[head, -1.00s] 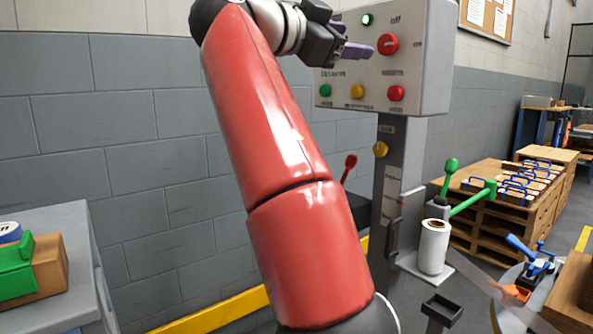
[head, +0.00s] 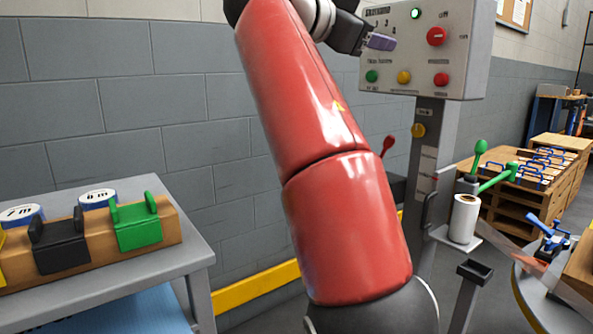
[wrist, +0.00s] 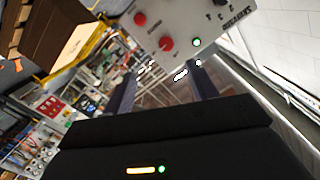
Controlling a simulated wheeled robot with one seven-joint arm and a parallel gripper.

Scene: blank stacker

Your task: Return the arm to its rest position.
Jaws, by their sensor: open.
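My gripper (head: 381,41) is at the top of the head view, at the end of my raised red arm. It appears in front of the left part of the grey control panel (head: 464,60). In the wrist view its two dark fingers stand well apart with nothing between them, and the panel (wrist: 178,22) shows beyond them. I cannot tell the exact gap between the fingers and the panel.
A grey table (head: 198,255) at the left bears a wooden block with black and green clamps (head: 137,223). A white roll (head: 463,219) stands on a small shelf by the panel's post. Wooden pallets (head: 513,205) are at the right.

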